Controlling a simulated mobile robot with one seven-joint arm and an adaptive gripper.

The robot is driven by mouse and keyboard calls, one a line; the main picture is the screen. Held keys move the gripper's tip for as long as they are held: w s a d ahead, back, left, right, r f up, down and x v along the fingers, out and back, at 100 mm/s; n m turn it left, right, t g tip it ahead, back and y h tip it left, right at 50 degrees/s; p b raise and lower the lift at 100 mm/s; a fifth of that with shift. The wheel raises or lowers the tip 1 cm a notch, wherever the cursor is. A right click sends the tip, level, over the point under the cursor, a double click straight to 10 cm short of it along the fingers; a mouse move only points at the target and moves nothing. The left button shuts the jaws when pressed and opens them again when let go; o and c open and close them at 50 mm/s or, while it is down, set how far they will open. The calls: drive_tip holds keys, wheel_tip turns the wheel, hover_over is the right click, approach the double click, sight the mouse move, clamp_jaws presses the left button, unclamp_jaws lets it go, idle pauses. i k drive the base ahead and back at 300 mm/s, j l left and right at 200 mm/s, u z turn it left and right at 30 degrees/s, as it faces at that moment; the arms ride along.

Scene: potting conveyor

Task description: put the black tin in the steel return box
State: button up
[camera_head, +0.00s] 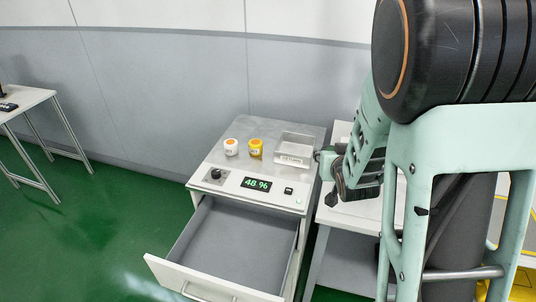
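The steel return box (292,159) is a small open-topped box with a "RETURN" label on its front. It sits at the back right of the cabinet top and looks empty. My gripper (343,191) is a small dark shape at the end of my arm, right of the return box and over the white side table. My arm partly covers it, so I cannot tell whether it is open or shut, or whether it holds anything. I cannot make out a black tin; my arm hides part of the side table.
The cabinet's grey top (270,128) also holds a white jar (231,147) and a yellow jar (255,148). A panel below shows a green display (256,184). An empty drawer (235,245) stands pulled out in front. Another table (25,97) is far left; green floor lies between.

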sight(296, 153)
drive_tip(key=i+l+u, duration=0.1)
drive_tip(key=u, duration=0.35)
drive_tip(key=i+l+u, duration=0.1)
drive_tip(key=l+u, duration=0.15)
drive_tip(key=u, duration=0.2)
drive_tip(key=i+l+u, duration=0.15)
drive_tip(key=l+u, duration=0.45)
drive_tip(key=u, duration=0.15)
drive_tip(key=i+l+u, duration=0.1)
drive_tip(key=l+u, duration=0.25)
